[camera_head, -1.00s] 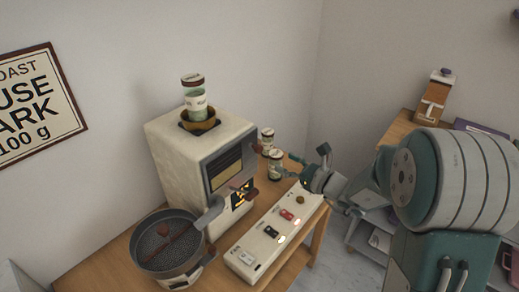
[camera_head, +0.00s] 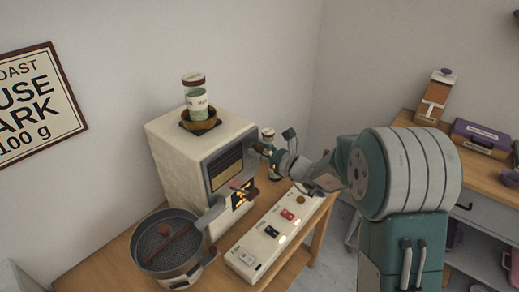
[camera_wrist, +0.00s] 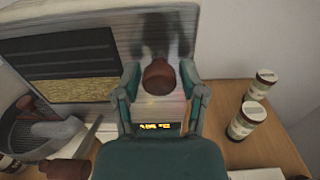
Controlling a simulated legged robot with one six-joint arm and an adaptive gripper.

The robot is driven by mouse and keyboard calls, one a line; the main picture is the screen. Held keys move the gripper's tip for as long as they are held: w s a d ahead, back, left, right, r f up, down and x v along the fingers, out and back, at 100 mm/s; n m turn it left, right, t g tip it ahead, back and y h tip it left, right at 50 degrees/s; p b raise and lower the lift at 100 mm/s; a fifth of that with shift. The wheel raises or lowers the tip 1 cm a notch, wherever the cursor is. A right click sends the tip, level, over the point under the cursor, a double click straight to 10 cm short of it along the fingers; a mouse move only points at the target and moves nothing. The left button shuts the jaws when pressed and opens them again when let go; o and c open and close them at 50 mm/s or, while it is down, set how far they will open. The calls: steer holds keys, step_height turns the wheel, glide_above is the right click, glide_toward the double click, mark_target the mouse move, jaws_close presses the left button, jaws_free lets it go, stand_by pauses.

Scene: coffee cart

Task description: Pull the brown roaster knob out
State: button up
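The brown roaster knob (camera_wrist: 159,77) sticks out from the pale front of the roaster (camera_wrist: 205,50), right of its dark window. In the head view the roaster (camera_head: 175,150) stands on the wooden cart, and the knob is small and partly hidden by my gripper. My gripper (camera_wrist: 160,72) is open at the roaster front, with one teal finger on each side of the knob. Small gaps show between knob and fingers. My gripper also shows in the head view (camera_head: 268,150), at the roaster's upper right front.
A round pan (camera_head: 165,243) stands in front left. Two labelled jars (camera_wrist: 262,84) (camera_wrist: 246,120) stand right of the roaster. A switch panel (camera_head: 272,234) lies along the cart's front edge.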

mark_target(262, 151)
jaws_close()
steer(key=v, duration=0.6)
steer(key=shift+w, duration=0.1)
steer(key=shift+a, duration=0.1)
steer(key=o, duration=0.7)
jaws_free()
steer(key=shift+d, duration=0.3)
steer(key=v, duration=1.2)
steer(key=shift+a+f, duration=0.1)
